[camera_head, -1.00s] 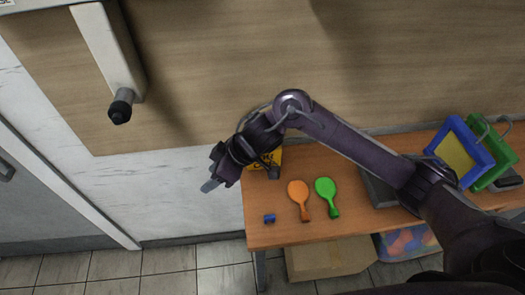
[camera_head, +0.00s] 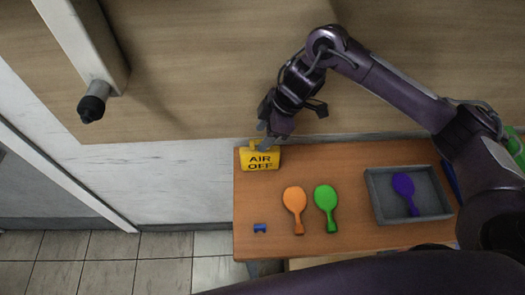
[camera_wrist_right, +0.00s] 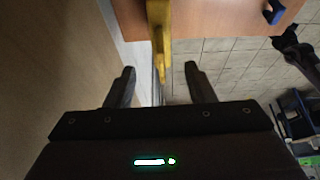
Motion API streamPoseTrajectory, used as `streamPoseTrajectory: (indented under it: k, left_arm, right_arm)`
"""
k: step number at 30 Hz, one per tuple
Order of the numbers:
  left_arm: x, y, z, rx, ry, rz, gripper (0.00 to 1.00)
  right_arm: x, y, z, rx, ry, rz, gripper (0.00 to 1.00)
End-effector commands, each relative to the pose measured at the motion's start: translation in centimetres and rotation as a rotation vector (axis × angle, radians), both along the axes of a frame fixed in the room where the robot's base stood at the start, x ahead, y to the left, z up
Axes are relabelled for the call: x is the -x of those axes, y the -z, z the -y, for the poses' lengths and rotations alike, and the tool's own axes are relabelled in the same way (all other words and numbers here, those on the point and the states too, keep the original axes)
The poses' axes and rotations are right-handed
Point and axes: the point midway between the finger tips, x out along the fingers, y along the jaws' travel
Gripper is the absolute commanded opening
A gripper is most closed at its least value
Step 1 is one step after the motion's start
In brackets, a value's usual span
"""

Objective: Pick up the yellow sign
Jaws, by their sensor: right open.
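The yellow sign (camera_head: 260,161), marked "AIR OFF", stands at the back left corner of the wooden table, close to the wall. My right gripper (camera_head: 267,138) is just above and behind its top edge in the head view. In the right wrist view the sign (camera_wrist_right: 161,30) shows edge-on as a thin yellow strip, and its near end reaches down between the lines of the two fingers. The right gripper's fingers (camera_wrist_right: 161,78) are apart with nothing held between them.
The wall (camera_head: 190,175) is close behind the sign.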

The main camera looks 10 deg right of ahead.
Motion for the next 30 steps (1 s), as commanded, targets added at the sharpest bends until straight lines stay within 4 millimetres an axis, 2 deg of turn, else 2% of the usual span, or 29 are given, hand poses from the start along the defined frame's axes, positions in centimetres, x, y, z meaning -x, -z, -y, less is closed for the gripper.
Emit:
streamPoseTrajectory:
  k: [5, 13, 19, 24, 30]
  left_arm:
    - [-0.1, -0.1, -0.2, -0.003, 0.001, 0.002, 0.44]
    - [0.9, -0.3, -0.7, -0.009, 0.001, -0.013, 0.44]
    - [0.3, -2.1, -0.7, -0.01, 0.001, -0.006, 0.44]
    - [0.1, -2.3, -0.7, -0.009, 0.0, -0.002, 0.44]
    - [0.2, -2.3, -0.7, -0.009, 0.0, -0.002, 0.44]
  right_arm:
    - [0.3, 0.3, 1.3, 0.021, 0.016, -0.024, 0.49]
    - [0.0, 2.7, 0.3, 0.02, 0.019, -0.029, 0.49]
    - [-0.6, 5.2, -0.6, 0.023, 0.019, -0.031, 0.49]
    - [-0.8, 7.1, -1.3, 0.022, 0.019, -0.027, 0.49]
    - [-0.8, 7.4, -1.3, 0.022, 0.019, -0.025, 0.49]
